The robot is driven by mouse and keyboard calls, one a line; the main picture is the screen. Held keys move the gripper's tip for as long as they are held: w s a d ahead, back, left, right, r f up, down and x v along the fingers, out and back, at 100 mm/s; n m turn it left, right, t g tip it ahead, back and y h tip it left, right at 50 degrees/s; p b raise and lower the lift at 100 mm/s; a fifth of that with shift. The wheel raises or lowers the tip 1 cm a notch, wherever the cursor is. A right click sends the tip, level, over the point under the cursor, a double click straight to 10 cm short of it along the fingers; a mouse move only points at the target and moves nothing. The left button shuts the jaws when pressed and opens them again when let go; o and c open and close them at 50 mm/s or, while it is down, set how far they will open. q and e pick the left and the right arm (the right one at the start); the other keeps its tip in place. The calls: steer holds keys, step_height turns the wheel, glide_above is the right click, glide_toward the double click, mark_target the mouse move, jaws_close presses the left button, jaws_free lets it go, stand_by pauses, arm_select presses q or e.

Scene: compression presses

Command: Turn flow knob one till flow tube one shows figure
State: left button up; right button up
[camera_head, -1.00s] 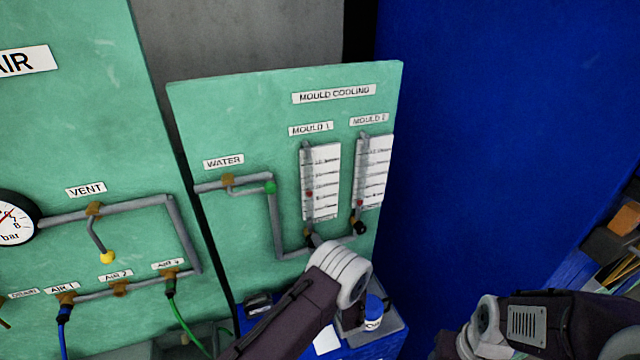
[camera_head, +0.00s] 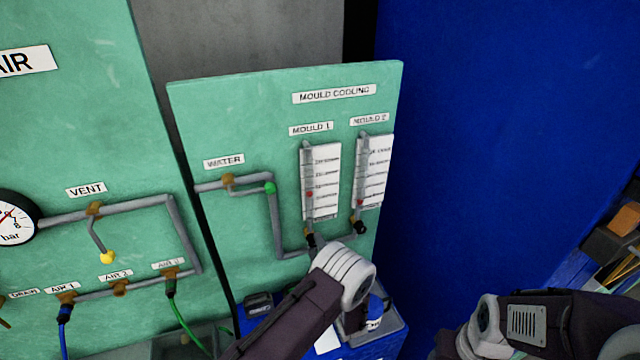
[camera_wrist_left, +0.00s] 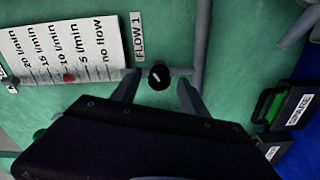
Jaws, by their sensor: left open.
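The Mould 1 flow tube (camera_head: 308,180) is a clear tube beside a white scale on the green Mould Cooling panel. Its red float shows near the 10 l/min mark in the left wrist view (camera_wrist_left: 69,77). Flow knob one (camera_wrist_left: 158,75) is a small black knob with a white pointer line, just below that tube, by the FLOW 1 label (camera_wrist_left: 138,37). My left gripper (camera_wrist_left: 159,88) is open, with one finger on each side of the knob. Whether the fingers touch it, I cannot tell. In the head view my left wrist hides most of the gripper.
The Mould 2 flow tube (camera_head: 360,175) and its black knob (camera_head: 359,228) stand close to the right. Grey pipe (camera_head: 277,225) runs around the tubes. A green-handled water valve (camera_head: 270,188) is to the left. Bins and a blue-labelled pot (camera_head: 375,310) sit below.

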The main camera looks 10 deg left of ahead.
arm_select(q)
steer(key=v, duration=0.6)
steer(key=shift+p, duration=0.4)
